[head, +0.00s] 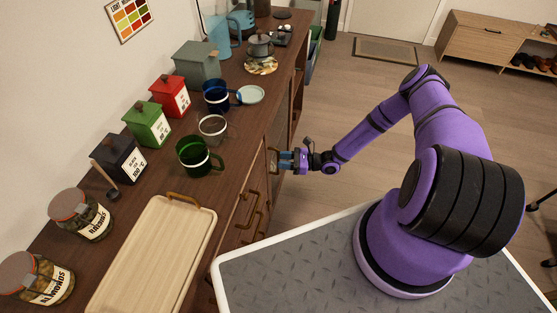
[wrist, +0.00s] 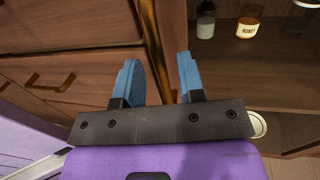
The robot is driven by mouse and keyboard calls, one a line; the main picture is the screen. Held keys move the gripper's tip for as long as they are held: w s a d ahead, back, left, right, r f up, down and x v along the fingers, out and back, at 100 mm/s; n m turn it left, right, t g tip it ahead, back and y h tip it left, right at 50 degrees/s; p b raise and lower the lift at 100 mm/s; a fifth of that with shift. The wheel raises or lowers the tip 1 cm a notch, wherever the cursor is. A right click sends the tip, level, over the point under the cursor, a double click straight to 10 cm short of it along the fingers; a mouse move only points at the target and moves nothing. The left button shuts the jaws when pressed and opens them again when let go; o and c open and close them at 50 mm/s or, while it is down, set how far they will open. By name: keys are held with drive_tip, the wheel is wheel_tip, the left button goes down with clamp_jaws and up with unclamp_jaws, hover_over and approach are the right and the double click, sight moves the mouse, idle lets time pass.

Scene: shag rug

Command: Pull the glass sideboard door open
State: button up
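The sideboard (head: 240,150) runs along the wall at the left of the head view. A brass door handle (head: 273,158) shows on its front by my gripper (head: 285,160). In the wrist view the brass handle (wrist: 151,35) runs down between the two blue fingers of my gripper (wrist: 158,65). The fingers are apart, with visible gaps to the handle. To the right, the sideboard's shelf interior shows; I cannot make out the glass pane itself. The door looks closed or nearly so in the head view, where my gripper partly hides it.
Drawers with brass pulls (wrist: 50,82) lie left of the handle. A honey jar (wrist: 247,27) stands on the shelf inside. Mugs, canisters and a wooden tray (head: 155,255) sit on the sideboard top. Wooden floor (head: 330,100) is clear beyond my arm.

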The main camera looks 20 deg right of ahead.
drive_tip(key=shift+x, duration=1)
clamp_jaws()
